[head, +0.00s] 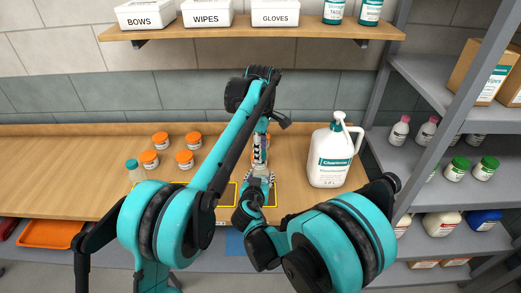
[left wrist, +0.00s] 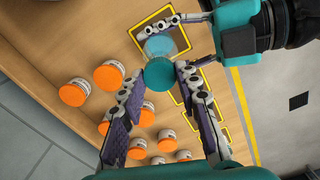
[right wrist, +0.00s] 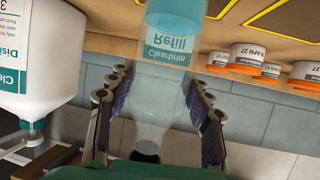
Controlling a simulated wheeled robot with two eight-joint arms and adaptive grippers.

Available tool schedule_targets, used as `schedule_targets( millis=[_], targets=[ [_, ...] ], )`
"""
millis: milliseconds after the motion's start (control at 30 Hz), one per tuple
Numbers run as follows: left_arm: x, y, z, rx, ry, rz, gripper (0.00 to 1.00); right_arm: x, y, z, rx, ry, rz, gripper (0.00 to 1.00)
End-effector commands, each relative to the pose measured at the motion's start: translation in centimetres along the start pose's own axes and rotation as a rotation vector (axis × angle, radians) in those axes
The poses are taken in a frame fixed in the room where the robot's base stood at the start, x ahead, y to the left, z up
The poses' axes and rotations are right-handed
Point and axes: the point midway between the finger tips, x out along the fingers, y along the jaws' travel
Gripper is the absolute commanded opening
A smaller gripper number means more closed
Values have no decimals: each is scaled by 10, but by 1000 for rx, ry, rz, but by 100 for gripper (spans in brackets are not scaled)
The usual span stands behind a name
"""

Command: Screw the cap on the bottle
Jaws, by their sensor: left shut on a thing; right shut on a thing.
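The bottle (right wrist: 165,90) is clear, with a teal "Clearbrim Refill" label. In the right wrist view it stands between the fingers of my right gripper (right wrist: 158,105), which is shut on it. The teal cap (left wrist: 160,74) is round and seen from above in the left wrist view, between the fingers of my left gripper (left wrist: 162,78), which is shut on it. The cap lines up over the bottle, whose body (left wrist: 158,46) shows just beyond it. Whether the cap touches the neck or its threads cannot be told. In the head view my arms largely hide both.
Several orange-lidded jars (head: 185,158) and a small teal-capped bottle (head: 132,168) stand left on the wooden counter (head: 60,165). A large white pump jug (head: 331,158) stands close on the right. Yellow outlined squares (head: 272,196) mark the counter. A shelf rack (head: 420,75) stands right.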

Motion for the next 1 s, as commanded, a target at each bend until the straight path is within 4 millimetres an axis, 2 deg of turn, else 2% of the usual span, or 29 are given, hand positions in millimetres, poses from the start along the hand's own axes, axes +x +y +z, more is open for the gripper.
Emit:
schedule_targets(
  millis=[300, 1000],
  targets=[
    [16, 0, 0, 0, 0, 0, 24, 0, 0, 0, 0, 0, 0, 0],
    [19, 0, 0, 0, 0, -1, 24, 0, 0, 0, 0, 0, 0, 0]
  ],
)
